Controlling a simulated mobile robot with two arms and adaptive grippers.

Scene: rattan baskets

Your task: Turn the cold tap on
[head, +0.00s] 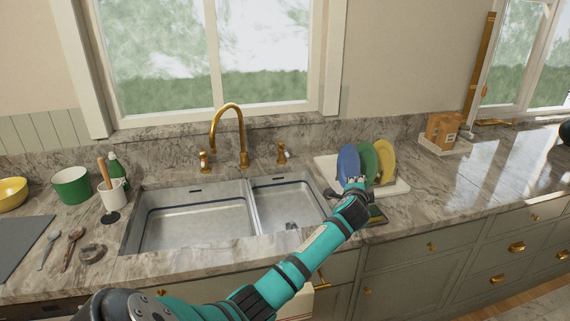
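A curved brass faucet (230,135) stands behind a steel double sink (195,222). A brass tap handle (204,163) is on its left and another brass tap handle (282,154) on its right. I cannot read which is the cold one, and no running water is visible. My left gripper (354,187) is at the end of the teal arm, right of the sink and in front of the plates, apart from both handles. Its fingers are small and partly hidden, so I cannot tell whether it is open. My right gripper is not in view.
Blue, green and yellow plates (384,160) stand on a white tray (400,186) beside my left gripper. A green pot (71,186), a white utensil cup (113,196) and a green bottle (117,169) stand left of the sink. The counter at right is mostly clear.

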